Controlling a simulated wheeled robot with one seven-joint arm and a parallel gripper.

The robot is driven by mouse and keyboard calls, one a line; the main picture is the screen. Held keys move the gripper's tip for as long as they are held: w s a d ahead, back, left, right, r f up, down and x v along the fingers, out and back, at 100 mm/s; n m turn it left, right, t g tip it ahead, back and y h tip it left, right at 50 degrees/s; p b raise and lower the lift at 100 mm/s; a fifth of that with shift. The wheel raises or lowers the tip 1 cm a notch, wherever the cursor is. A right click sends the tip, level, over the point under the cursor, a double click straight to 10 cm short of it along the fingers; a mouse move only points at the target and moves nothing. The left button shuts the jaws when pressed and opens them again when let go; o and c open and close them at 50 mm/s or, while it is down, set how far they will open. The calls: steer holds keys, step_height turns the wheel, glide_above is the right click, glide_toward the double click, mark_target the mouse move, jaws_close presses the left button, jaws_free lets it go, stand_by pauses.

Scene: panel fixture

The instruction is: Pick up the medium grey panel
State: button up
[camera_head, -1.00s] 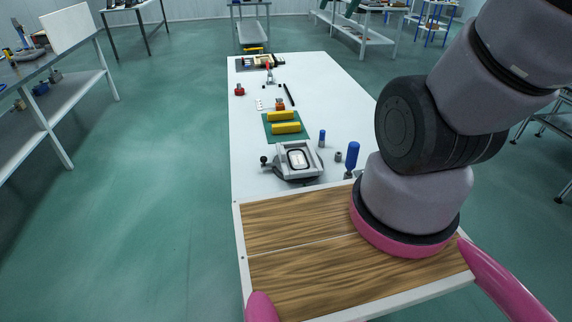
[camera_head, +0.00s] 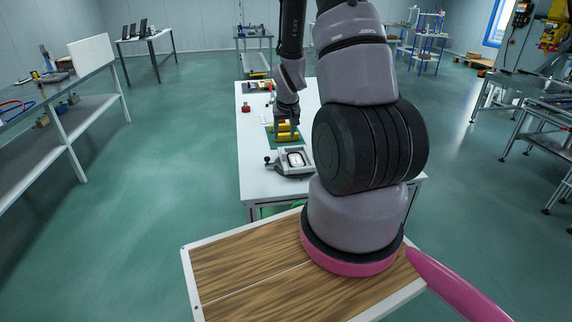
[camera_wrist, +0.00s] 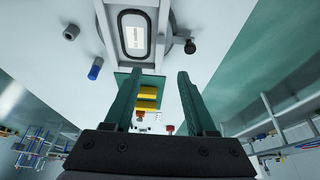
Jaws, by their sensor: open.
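A grey fixture (camera_head: 288,169) stands on the white table, with a pale panel in a dark rim (camera_head: 295,159) at its middle. The wrist view shows the fixture's grey frame (camera_wrist: 165,12) and the dark-rimmed pale panel (camera_wrist: 134,36) with small lettering at the top. I cannot tell for sure whether this is the medium grey panel. My gripper (camera_head: 286,135) hangs over the table near the yellow blocks, beyond the fixture in the head view. In the wrist view my gripper (camera_wrist: 157,80) has its two green fingers apart, with nothing between them. My arm hides part of the table.
Yellow blocks (camera_wrist: 147,98) lie on a green mat (camera_wrist: 121,77). A blue-topped item (camera_wrist: 95,69) and a small grey cylinder (camera_wrist: 71,33) stand near the fixture. A red item (camera_head: 246,109) is at the table's left edge. The table's left side (camera_head: 250,145) is mostly clear.

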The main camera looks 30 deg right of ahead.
mark_target(283, 150)
steer(key=x, duration=0.5)
steer(key=shift+f, duration=0.25)
steer(key=shift+x, duration=2.7)
jaws_close()
